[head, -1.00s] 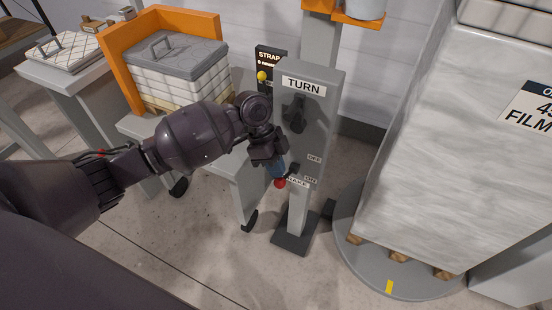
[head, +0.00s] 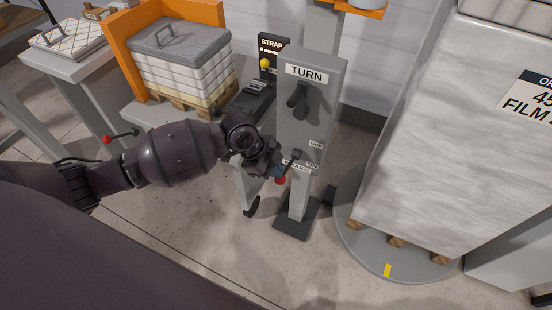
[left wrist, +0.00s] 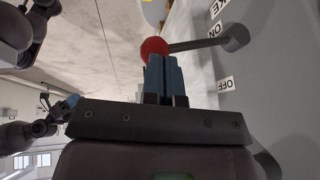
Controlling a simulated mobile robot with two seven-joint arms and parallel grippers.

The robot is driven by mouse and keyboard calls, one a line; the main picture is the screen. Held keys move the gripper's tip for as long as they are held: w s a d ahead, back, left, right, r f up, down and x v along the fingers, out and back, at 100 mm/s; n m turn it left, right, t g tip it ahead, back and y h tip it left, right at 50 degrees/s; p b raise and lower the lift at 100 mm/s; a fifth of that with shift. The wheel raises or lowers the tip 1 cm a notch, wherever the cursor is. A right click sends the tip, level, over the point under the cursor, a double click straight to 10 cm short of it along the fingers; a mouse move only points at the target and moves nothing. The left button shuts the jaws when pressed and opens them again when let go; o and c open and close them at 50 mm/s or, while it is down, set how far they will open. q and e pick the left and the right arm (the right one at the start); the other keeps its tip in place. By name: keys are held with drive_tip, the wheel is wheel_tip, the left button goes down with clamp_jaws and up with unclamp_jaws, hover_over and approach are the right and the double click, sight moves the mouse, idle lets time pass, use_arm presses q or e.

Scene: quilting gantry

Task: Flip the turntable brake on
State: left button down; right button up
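The brake lever, with a red ball knob (head: 280,181), sticks out from the grey TURN post (head: 307,110). In the left wrist view its arm (left wrist: 200,43) runs from a grey pivot by the ON label (left wrist: 214,31) to the red knob (left wrist: 153,48). The OFF label (left wrist: 226,85) is further along the panel. My left gripper (head: 277,174) has its blue fingers (left wrist: 166,75) close together, tips at the knob and lever arm; contact is unclear. In the left wrist view, what looks like my right gripper (left wrist: 65,106) is small at the left; its fingers are unclear.
A black handle (head: 297,97) sits higher on the post. The wrapped pallet load (head: 440,140) stands on the round turntable (head: 350,235) at right. A strapping stand with a STRAP sign (head: 272,50) and a stacked pallet (head: 185,65) are at left.

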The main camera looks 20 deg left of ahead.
use_arm(q)
wheel_tip(320, 180, down, 8)
drive_tip(key=s+m+t+b, duration=0.1)
drive_tip(key=t, duration=0.4)
drive_tip(key=shift+s+t+h, duration=0.15)
drive_tip(key=shift+t+h, duration=0.15)
use_arm(e)
drive_tip(key=shift+s+f, duration=0.1)
drive_tip(key=shift+f, duration=0.25)
use_arm(q)
drive_tip(key=shift+f, duration=0.25)
use_arm(e)
drive_tip(key=shift+s+f, duration=0.15)
drive_tip(key=shift+f, duration=0.05)
use_arm(q)
drive_tip(key=shift+r, duration=0.1)
drive_tip(key=p+v, duration=0.5)
drive_tip(key=v, duration=0.9)
drive_tip(key=shift+w+d+r, duration=0.2)
drive_tip(key=shift+w+r, duration=0.05)
use_arm(e)
drive_tip(key=r, duration=0.3)
drive_tip(key=a+r, duration=0.1)
drive_tip(key=shift+s+a+r, duration=0.1)
drive_tip(key=shift+s+r, duration=0.2)
drive_tip(key=shift+s, duration=0.05)
